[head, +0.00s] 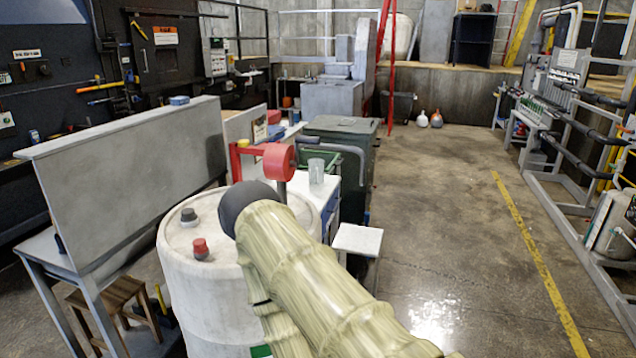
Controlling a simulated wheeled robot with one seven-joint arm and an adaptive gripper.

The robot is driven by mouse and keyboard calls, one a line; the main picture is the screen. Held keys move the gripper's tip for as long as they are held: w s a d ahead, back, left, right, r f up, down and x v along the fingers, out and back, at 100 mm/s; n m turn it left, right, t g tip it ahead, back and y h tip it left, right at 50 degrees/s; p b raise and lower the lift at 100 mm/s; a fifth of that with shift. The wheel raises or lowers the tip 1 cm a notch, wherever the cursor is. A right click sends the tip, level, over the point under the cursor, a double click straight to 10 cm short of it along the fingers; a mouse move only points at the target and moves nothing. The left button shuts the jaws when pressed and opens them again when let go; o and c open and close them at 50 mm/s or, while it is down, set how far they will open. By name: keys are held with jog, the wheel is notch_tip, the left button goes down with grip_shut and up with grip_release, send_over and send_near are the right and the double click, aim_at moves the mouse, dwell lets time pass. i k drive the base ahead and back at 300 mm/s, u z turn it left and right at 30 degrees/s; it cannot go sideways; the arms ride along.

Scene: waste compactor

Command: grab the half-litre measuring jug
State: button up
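A small clear, greyish jug (316,171) stands upright on a white-topped table (326,190) in the middle of the head view, just right of a red round part. It looks like the measuring jug, but its markings are too small to read. My arm, in a pale yellow ribbed sleeve, reaches up from the bottom, with a dark rounded joint in front of the table. My gripper does not show.
A white drum (205,285) with black and red caps stands in front of the table. A red round part (279,161) is close left of the jug. A green bin (345,140) stands behind. A small white stand (357,240) is at right; open floor lies beyond.

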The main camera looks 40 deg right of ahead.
aim_at(316, 166)
jog(key=k, duration=0.65)
jog(key=z, duration=2)
jog(key=i, duration=4.3)
jog(key=u, duration=2.65)
jog(key=i, duration=0.3)
jog(key=z, duration=0.15)
